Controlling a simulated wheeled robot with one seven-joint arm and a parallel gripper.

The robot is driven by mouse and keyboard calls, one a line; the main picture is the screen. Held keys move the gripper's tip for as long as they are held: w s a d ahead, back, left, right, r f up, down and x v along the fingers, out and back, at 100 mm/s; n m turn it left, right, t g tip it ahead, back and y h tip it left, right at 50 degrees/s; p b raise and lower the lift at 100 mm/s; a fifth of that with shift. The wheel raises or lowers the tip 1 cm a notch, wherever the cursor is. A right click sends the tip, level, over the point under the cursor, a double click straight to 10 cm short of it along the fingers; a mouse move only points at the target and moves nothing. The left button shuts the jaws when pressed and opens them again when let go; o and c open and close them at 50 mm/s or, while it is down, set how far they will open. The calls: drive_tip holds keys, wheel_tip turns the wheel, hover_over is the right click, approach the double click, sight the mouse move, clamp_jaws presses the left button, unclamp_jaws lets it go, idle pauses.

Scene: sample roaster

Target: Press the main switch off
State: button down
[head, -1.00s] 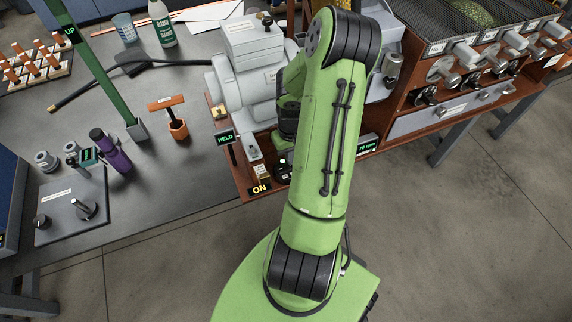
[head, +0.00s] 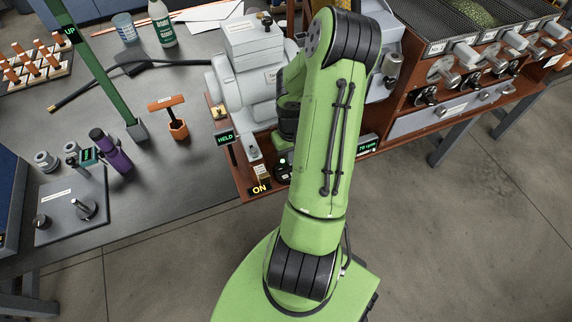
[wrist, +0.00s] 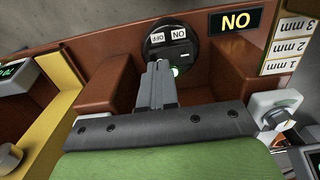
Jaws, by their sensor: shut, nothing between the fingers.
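The main switch (wrist: 170,46) is a round black housing with white OFF and ON labels, upside down in the wrist view. A green light glows on it beside my fingertips. In the head view the switch (head: 283,174) shows only partly at the edge of my arm. My gripper (wrist: 158,66) is shut and empty, its tips over the lower part of the switch in the wrist view. I cannot tell whether they touch it. The fingers hide part of the switch face. A lit sign (head: 260,189) beside it reads ON.
A HELD display (head: 225,138) stands left of the switch. A grey lever-like part (wrist: 275,112) is right of my gripper in the wrist view, below a stack of mm labels (wrist: 284,50). The brown base (wrist: 100,85) has raised walls near my fingers.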

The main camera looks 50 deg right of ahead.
drive_tip(key=shift+f+b, duration=0.55)
drive_tip(key=shift+f, duration=0.15)
idle(0.4)
drive_tip(key=shift+r, duration=0.1)
wheel_tip(320, 180, up, 7)
drive_tip(key=p, duration=0.5)
drive_tip(key=shift+p, duration=0.35)
